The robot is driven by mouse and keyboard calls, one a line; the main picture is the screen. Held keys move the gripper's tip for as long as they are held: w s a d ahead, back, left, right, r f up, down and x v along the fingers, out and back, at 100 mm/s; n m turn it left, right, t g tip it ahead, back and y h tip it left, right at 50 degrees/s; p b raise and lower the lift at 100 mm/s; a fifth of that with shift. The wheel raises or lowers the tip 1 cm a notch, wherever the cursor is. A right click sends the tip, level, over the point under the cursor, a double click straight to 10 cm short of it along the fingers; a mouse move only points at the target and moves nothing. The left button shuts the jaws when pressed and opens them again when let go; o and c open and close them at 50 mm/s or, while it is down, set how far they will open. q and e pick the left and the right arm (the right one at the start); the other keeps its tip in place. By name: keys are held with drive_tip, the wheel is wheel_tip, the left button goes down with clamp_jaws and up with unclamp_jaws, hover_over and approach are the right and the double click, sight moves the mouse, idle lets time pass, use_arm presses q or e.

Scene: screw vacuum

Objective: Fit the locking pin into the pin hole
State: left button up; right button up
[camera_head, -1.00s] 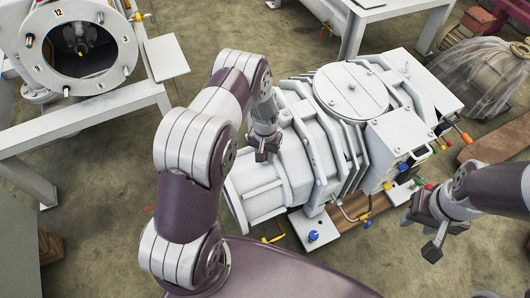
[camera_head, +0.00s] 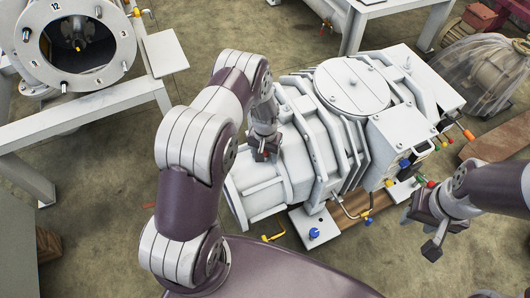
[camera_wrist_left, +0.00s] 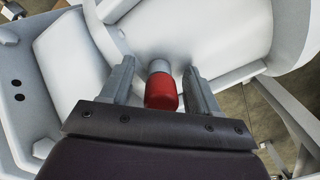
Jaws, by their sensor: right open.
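My left gripper (camera_head: 265,152) is over the near left part of the large white vacuum pump (camera_head: 300,150). In the left wrist view, the locking pin, with a red cap (camera_wrist_left: 161,92) and a grey shaft (camera_wrist_left: 159,67), stands between the left gripper's fingers (camera_wrist_left: 160,90). Gaps show on both sides of the cap, so the fingers are open around it. The shaft's far end meets the white surface; whether it sits in the pin hole cannot be told. My right gripper (camera_head: 432,228) is open and empty, off the pump's right side.
A white stand with a round, numbered flange (camera_head: 119,78) is at the upper left. A clear plastic-covered machine (camera_head: 482,75) is at the upper right. Coloured knobs, including a blue one (camera_head: 314,234), line the pump's near side.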

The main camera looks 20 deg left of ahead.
use_arm(q)
drive_tip(key=shift+r, duration=0.1)
wheel_tip(320, 180, up, 12)
drive_tip(key=p, duration=0.4)
drive_tip(key=shift+r, duration=0.25)
drive_tip(key=shift+w, duration=0.1)
drive_tip(key=s+d+r, duration=0.2)
drive_tip(key=s+r, duration=0.6)
drive_tip(key=s, duration=0.1)
drive_tip(key=s+d+r, duration=0.2)
drive_tip(key=s+r, duration=0.5)
drive_tip(key=s, duration=0.2)
wheel_tip(320, 180, up, 26)
drive_tip(key=t+p, duration=0.1)
drive_tip(key=p, duration=2.3)
drive_tip(key=shift+w+d+m, duration=0.15)
drive_tip(key=shift+w+m, duration=0.25)
drive_tip(key=shift+w, duration=0.05)
